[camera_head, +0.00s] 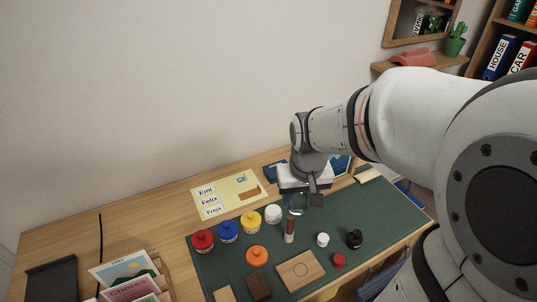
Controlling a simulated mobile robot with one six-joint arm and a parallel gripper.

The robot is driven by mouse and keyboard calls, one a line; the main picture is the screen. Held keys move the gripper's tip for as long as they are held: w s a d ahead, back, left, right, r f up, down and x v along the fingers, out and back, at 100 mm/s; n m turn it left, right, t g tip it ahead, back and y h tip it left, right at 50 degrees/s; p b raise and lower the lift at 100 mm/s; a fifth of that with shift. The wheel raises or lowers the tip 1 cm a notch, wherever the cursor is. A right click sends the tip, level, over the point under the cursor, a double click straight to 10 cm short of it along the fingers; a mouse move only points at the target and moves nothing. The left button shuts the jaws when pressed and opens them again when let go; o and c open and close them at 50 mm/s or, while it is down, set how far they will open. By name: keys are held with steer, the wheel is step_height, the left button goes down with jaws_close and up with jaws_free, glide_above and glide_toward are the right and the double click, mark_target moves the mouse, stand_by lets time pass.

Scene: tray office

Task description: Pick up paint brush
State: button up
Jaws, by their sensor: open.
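A slim upright-looking item with a brown upper part and a pale lower part, which looks like the paint brush (290,229), is on the green mat (385,205), just below my gripper. It is small in the view, so I cannot tell whether it stands or lies. My gripper (305,202) is open and points down over the back middle of the mat, slightly above and right of this item. Its fingers look empty. I cannot tell the exact gap between them and the item. My gripper and wrist hide part of the mat's back edge.
Red (203,240), blue (228,232), yellow (251,223), white (273,214) and orange (257,257) pots stand left of the item. Small white (322,240), black (354,239) and red (339,260) pieces lie right. A wooden board (300,271) lies in front. The mat's right side is mostly clear.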

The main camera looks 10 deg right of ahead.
steer(key=g, duration=0.1)
glide_above(290, 222)
steer(key=w, duration=0.2)
steer(key=f, duration=1)
steer(key=shift+s+d+f+b, duration=0.1)
steer(key=shift+s+f+b, duration=0.15)
steer(key=shift+b, duration=0.15)
step_height(290, 222, down, 8)
steer(key=shift+s+f+p, duration=0.1)
steer(key=shift+p, duration=0.2)
steer(key=shift+c, duration=0.2)
jaws_close()
